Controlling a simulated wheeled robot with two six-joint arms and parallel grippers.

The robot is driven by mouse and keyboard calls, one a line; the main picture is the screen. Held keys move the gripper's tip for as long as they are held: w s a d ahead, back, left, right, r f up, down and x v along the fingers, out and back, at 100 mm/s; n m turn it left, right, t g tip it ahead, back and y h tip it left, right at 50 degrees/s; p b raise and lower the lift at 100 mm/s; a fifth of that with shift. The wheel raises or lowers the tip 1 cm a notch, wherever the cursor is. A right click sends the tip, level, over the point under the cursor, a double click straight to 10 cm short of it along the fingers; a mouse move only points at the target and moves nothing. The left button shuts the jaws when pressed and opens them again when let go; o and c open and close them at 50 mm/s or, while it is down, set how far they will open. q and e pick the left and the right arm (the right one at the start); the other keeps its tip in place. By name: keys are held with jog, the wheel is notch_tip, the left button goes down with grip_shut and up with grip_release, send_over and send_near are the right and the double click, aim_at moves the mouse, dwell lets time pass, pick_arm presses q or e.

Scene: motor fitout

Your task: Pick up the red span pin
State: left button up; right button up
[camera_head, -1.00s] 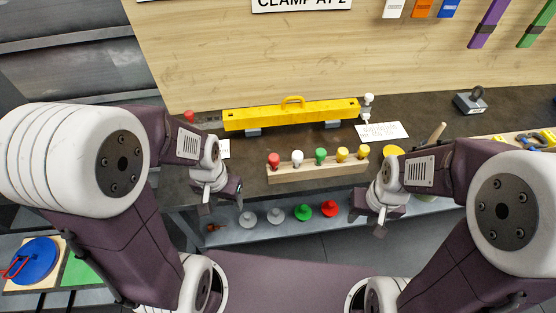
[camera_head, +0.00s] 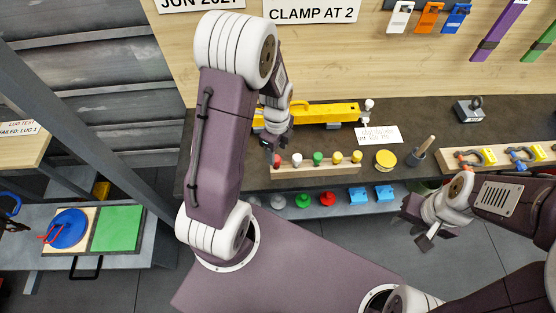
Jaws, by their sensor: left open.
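A wooden rack (camera_head: 318,170) on the dark bench holds a row of pins with coloured heads. The red pin (camera_head: 277,160) stands upright at its left end, beside a white pin (camera_head: 297,159) and a green pin (camera_head: 318,158). My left gripper (camera_head: 271,151) is open, pointing down just above and beside the red pin. I cannot tell whether it touches the pin. My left arm hides the left part of the yellow beam (camera_head: 330,113) behind the rack. My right gripper (camera_head: 433,240) is low in front of the bench, holding nothing visible; its finger gap is unclear.
A yellow round can (camera_head: 385,159) and a dark pot with a wooden handle (camera_head: 417,156) stand right of the rack. Shackles sit on a wooden board (camera_head: 500,156) further right. A lower shelf holds red and green knobs and blue blocks (camera_head: 358,196).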

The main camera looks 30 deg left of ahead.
aim_at(277, 158)
pick_arm(q)
jog(key=f+p, duration=0.1)
jog(key=f, duration=0.3)
jog(key=shift+s+f, duration=0.15)
jog(key=shift+s, duration=0.05)
jog(key=shift+w+f, duration=0.15)
jog(key=shift+f, duration=0.35)
jog(key=shift+r, duration=0.1)
grip_shut()
notch_tip(277, 158, up, 4)
jog(key=shift+w+b, duration=0.1)
jog(key=shift+b, duration=0.3)
jog(key=s+d+r+b, duration=0.1)
jog(key=d+r, duration=0.6)
jog(key=d, duration=0.4)
jog(key=shift+s+d, duration=0.2)
jog(key=shift+d, duration=0.15)
